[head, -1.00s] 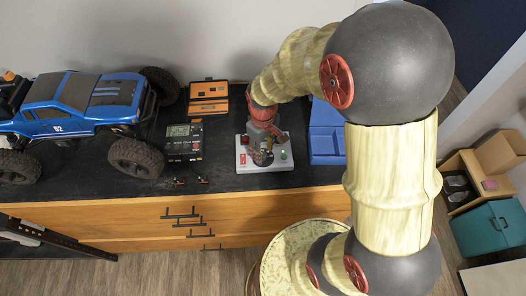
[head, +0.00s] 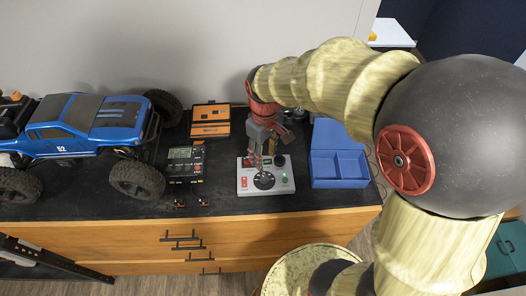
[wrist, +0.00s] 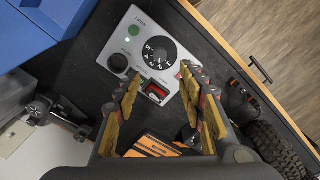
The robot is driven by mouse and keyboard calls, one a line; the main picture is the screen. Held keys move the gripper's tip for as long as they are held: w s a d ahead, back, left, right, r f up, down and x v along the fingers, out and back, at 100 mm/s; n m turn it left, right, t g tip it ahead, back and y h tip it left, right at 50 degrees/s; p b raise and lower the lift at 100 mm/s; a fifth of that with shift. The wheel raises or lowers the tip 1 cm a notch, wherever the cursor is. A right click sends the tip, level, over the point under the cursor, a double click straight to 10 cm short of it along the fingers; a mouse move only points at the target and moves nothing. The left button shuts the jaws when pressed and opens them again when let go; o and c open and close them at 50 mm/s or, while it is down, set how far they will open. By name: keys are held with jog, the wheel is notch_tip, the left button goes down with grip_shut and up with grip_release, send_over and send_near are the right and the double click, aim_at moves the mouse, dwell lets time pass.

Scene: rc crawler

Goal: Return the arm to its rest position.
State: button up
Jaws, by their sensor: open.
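My gripper (head: 258,162) is open and empty over the back part of a light grey control box (head: 281,186) on the black worktop. In the wrist view its fingers (wrist: 162,78) stand apart, and a red rocker switch (wrist: 157,91) on the box shows between them. The box also has a black dial (wrist: 160,53), a green button (wrist: 134,31) and a dark round knob (wrist: 118,63). I see no contact between fingers and box, but the exact height is hard to tell. My arm reaches in from the right in the head view.
A blue RC truck (head: 85,122) stands at the left. A black meter (head: 184,160) and an orange case (head: 210,121) lie between it and the box. A blue divided tray (head: 338,160) sits right of the box. Drawers with dark handles are below the worktop.

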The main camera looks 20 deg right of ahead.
dwell(0.3)
jog(key=s+f+m+t+b, duration=0.2)
jog(key=s+m+t+b, duration=0.2)
jog(key=s+b, duration=1)
jog(key=t+b, duration=0.1)
jog(key=b, duration=0.2)
jog(key=shift+f+m+t, duration=0.25)
jog(key=shift+m+t, duration=0.05)
jog(key=shift+m, duration=0.1)
jog(key=shift+r, duration=0.1)
dwell(0.7)
